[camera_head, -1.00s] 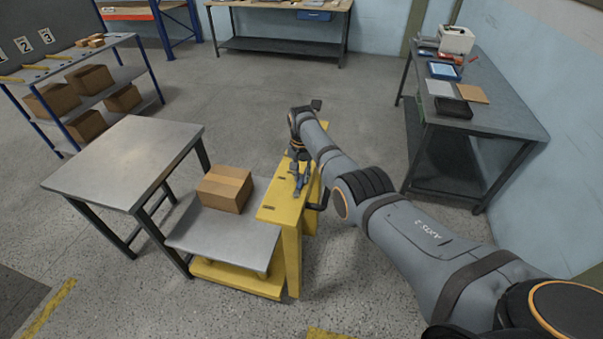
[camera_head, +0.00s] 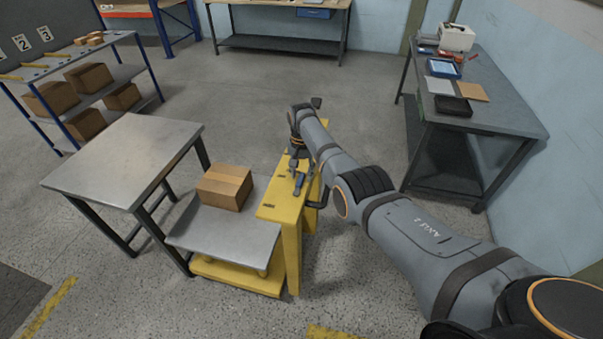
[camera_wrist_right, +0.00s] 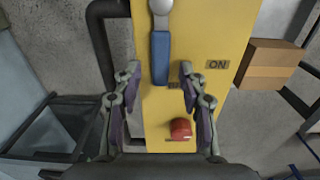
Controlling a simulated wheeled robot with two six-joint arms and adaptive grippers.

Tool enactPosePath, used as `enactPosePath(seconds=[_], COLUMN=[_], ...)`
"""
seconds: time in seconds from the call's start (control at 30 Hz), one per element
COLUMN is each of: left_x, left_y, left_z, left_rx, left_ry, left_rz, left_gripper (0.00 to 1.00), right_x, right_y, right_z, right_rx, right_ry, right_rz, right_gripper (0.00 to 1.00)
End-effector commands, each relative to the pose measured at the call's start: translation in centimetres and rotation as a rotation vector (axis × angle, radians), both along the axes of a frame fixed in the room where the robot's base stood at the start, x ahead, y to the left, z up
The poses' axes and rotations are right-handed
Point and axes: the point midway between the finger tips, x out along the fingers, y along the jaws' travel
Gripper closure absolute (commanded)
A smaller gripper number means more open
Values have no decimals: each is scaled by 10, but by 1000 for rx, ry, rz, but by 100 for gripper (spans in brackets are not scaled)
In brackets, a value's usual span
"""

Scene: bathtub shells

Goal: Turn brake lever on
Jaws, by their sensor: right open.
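The brake lever (camera_wrist_right: 161,57) has a silver pivot and a blue handle on a yellow panel (camera_wrist_right: 211,25) in the right wrist view. Its handle points down the picture, towards a small dark label that I cannot read. The ON label (camera_wrist_right: 217,64) is to the right of the handle. My right gripper (camera_wrist_right: 160,70) is open, with one finger on each side of the handle's end in this view; contact cannot be told. In the head view, my right gripper (camera_head: 294,165) is over the yellow stand's top, partly hidden by its arm. My left gripper is out of view.
A red button (camera_wrist_right: 181,129) is on the panel. A cardboard box (camera_head: 224,187) sits on a grey platform (camera_head: 225,233) left of the yellow stand (camera_head: 291,238). A black bent bar (camera_head: 320,199) juts from its right side. A metal table (camera_head: 122,160) is further left.

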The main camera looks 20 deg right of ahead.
Motion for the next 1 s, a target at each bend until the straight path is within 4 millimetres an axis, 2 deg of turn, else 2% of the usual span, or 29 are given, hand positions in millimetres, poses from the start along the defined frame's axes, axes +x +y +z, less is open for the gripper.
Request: enactPosePath(seconds=[0.13,0.3,0.5,0.67,1.0], left_x=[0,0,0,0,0], left_y=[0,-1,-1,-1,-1], left_z=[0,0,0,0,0], left_rx=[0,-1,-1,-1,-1], left_ry=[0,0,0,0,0], left_rz=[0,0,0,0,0], left_gripper=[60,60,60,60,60], right_x=[1,1,1,0,0], right_y=[0,0,0,0,0], right_z=[27,70,105,115,115], right_rx=[0,0,0,0,0], right_ry=[-7,-6,-2,-1,0], right_rz=[0,0,-1,-1,-1], right_gripper=[58,58,58,58,58])
